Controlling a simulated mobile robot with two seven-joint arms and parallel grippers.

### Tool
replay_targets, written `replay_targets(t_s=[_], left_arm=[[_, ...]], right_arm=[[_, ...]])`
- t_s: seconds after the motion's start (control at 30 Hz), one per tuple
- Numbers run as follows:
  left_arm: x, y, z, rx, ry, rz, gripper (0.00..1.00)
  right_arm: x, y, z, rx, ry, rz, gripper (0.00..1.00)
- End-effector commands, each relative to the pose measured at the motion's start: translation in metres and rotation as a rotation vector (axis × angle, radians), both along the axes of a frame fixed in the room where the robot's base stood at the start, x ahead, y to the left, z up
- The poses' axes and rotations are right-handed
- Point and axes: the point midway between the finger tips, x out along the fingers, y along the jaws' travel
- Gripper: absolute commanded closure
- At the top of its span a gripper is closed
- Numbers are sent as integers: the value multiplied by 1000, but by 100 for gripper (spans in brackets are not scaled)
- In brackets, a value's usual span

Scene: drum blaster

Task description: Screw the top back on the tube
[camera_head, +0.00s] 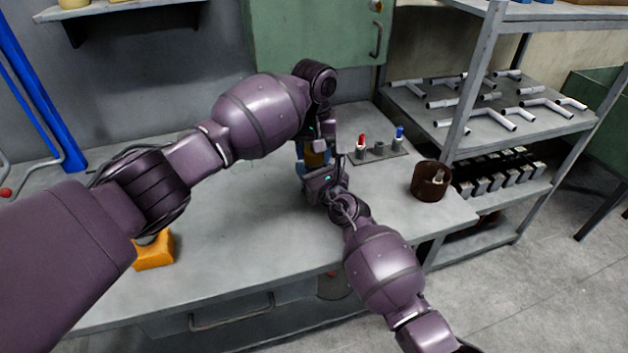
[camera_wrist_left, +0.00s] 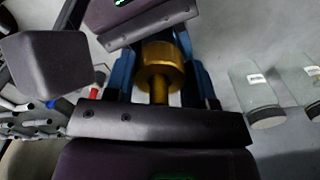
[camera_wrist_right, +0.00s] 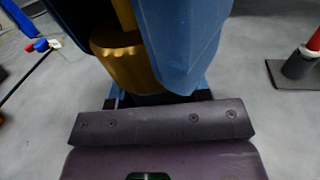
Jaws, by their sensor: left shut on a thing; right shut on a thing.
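My left gripper (camera_head: 316,138) and my right gripper (camera_head: 322,172) meet closely above the middle of the table, the left from behind and the right from the front. Between them is a gold metal piece (camera_head: 315,158), flanked by blue finger-like parts. The left wrist view shows the gold piece (camera_wrist_left: 160,65) as a wide cylinder with a narrower stem. The right wrist view shows a ridged gold cylinder (camera_wrist_right: 118,65) with a thin gold rod above it. Both grippers are shut on gold parts. I cannot tell which part is the top and which the tube, or whether they are joined.
A grey plate (camera_head: 395,156) with red-tipped (camera_head: 362,142) and blue-tipped (camera_head: 399,134) uprights stands right of the grippers. A dark brown pot (camera_head: 431,182) is near the right edge. An orange block (camera_head: 154,250) lies front left. A shelf (camera_head: 550,125) with pipes stands right. The table's left middle is clear.

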Motion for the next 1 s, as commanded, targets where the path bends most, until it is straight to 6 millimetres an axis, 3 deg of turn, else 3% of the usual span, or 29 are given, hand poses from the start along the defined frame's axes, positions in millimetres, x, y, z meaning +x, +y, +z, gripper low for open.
replay_targets(t_s=[0.1, 0.13, 0.3, 0.67, 1.0], left_arm=[[1, 1, -1, 2, -1, 3, 78], [1, 1, -1, 2, -1, 3, 48], [0, 1, 0, 1, -1, 3, 24], [0, 0, 4, 0, -2, 2, 24], [1, 0, 41, 0, -3, 2, 24]], right_arm=[[0, 0, -1, -7, -3, 0, 100], [0, 0, -1, -7, -3, 0, 100], [0, 0, -1, -5, -1, 1, 100], [0, 0, -1, -3, 1, 1, 100], [-1, 1, -1, -2, 1, 1, 100]])
